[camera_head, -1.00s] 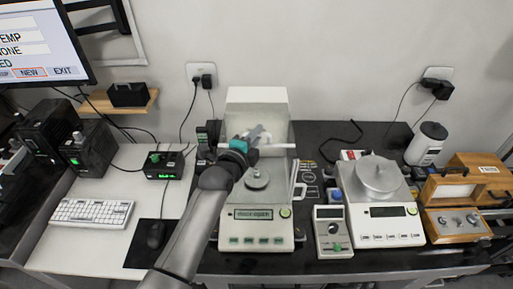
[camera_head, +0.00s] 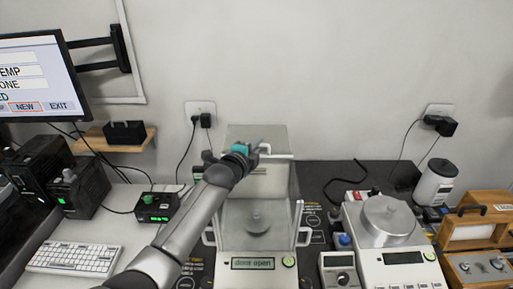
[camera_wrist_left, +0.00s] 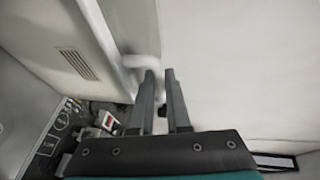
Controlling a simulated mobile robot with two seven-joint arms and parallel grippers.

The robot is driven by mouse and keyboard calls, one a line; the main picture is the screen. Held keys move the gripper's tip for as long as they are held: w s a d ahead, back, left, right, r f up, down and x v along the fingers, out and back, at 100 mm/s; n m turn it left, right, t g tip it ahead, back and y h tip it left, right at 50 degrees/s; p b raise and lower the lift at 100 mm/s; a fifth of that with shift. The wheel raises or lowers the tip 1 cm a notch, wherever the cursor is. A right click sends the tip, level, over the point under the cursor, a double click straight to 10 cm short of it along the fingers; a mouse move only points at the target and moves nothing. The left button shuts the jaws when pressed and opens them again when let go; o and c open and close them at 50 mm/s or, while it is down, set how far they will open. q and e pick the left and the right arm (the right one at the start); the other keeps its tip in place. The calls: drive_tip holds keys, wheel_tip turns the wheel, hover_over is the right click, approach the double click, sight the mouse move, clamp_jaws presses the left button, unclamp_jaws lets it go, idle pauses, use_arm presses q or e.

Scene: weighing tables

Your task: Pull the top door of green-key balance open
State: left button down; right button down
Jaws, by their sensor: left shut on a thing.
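The green-key balance (camera_head: 207,235) stands in the middle of the head view, with a clear draft-shield box and a round pan (camera_head: 257,222) inside. Its display (camera_head: 252,264) appears to read "door open". The top door's white bar handle (camera_head: 280,157) is at the upper rear of the box. My left gripper (camera_head: 254,148) is at the left end of this handle and is shut on it. In the left wrist view the fingers (camera_wrist_left: 159,98) are close together at the curved white handle (camera_wrist_left: 145,62). The clear door panel's edges are hard to make out. My right gripper is out of view.
A second balance (camera_head: 410,259) with a large round pan stands to the right, with a small grey device (camera_head: 340,268) between. A keyboard (camera_head: 75,259) and a black box with a green display (camera_head: 157,207) are at left. The wall (camera_head: 330,80) is close behind.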

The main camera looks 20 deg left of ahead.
use_arm(q)
drive_tip(key=c, duration=1.2)
unclamp_jaws()
drive_tip(key=shift+o, duration=0.2)
drive_tip(key=shift+s, duration=0.15)
drive_tip(key=p+v, duration=0.1)
drive_tip(key=v, duration=1.4)
drive_tip(key=shift+s+d+f, duration=0.1)
drive_tip(key=shift+d+f, duration=0.05)
